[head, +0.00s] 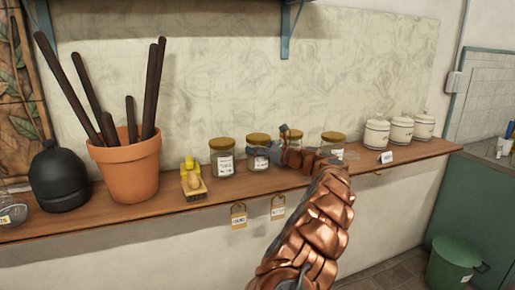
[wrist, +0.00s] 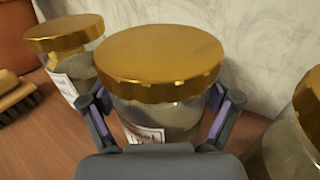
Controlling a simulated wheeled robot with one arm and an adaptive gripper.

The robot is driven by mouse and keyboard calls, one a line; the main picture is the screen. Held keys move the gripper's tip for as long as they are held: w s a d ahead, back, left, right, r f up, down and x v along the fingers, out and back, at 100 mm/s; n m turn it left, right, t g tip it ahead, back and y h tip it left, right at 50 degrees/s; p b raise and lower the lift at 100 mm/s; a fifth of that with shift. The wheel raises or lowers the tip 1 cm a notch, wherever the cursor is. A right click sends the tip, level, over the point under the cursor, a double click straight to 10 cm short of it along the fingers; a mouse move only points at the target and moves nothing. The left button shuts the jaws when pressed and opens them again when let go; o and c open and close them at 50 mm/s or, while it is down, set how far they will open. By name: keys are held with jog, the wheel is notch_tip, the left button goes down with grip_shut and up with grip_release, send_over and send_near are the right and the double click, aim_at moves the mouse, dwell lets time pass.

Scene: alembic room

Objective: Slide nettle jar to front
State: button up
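Several glass jars with gold lids stand in a row on a wooden shelf (head: 150,208). My gripper (head: 262,156) is at the second jar from the left (head: 250,163). In the wrist view this jar (wrist: 160,65) stands upright between the two spread fingers (wrist: 160,108), one on each side. I cannot tell if they touch the glass. The first jar (head: 221,160) is to its left and also shows in the wrist view (wrist: 66,35). The third jar (head: 292,135) is partly behind my gripper. The fourth jar (head: 333,139) is further right. I cannot read which label says nettle.
A brush (head: 194,185) lies left of the jars, beside a terracotta pot (head: 127,168) holding dark rods. White canisters (head: 401,129) and a small card (head: 386,157) are at the right. Two tags (head: 238,216) (head: 278,208) hang at the shelf's front edge. A wall closes the back.

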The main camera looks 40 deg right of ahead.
jog(key=c, duration=0.7)
jog(key=shift+o, duration=0.2)
jog(key=shift+s+a, duration=0.1)
jog(key=shift+s, duration=0.7)
jog(key=shift+s+a, duration=0.4)
jog(key=shift+s, duration=0.7)
jog(key=shift+s+a+f, duration=0.1)
jog(key=shift+s+a, duration=0.2)
jog(key=shift+s, duration=0.4)
jog(key=shift+s+a+r, duration=0.1)
jog(key=shift+s+a, duration=0.15)
jog(key=shift+s, duration=0.4)
jog(key=shift+s+a+f, duration=0.1)
jog(key=shift+s+a, duration=0.2)
jog(key=shift+s, duration=0.4)
jog(key=o, duration=1.2)
